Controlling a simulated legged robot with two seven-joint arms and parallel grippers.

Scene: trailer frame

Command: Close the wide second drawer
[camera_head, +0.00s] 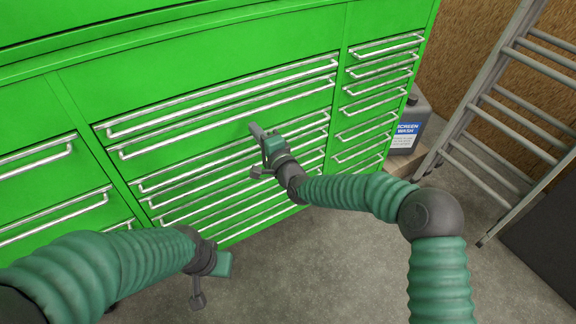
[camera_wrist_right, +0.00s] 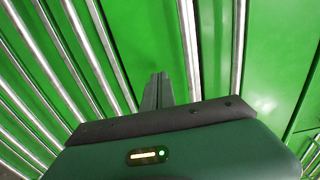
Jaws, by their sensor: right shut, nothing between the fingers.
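The wide second drawer (camera_head: 235,112) is in the middle column of the green cabinet, with a long silver bar handle. Its front looks close to flush in the head view; I cannot tell whether a small gap remains. My right gripper (camera_head: 256,130) is shut and empty, its fingertips in front of the green face just below the second handle. In the right wrist view its shut fingers (camera_wrist_right: 157,91) point at the drawer fronts beside a silver handle (camera_wrist_right: 190,45). Contact is not clear. My left gripper (camera_head: 208,280) is low at the left, its fingers partly hidden.
Thin drawers (camera_head: 240,180) with bar handles lie below, and narrow drawers (camera_head: 375,90) stand to the right. A grey jug (camera_head: 410,125) and a metal ladder (camera_head: 490,110) stand at the right. The concrete floor (camera_head: 310,260) in front is clear.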

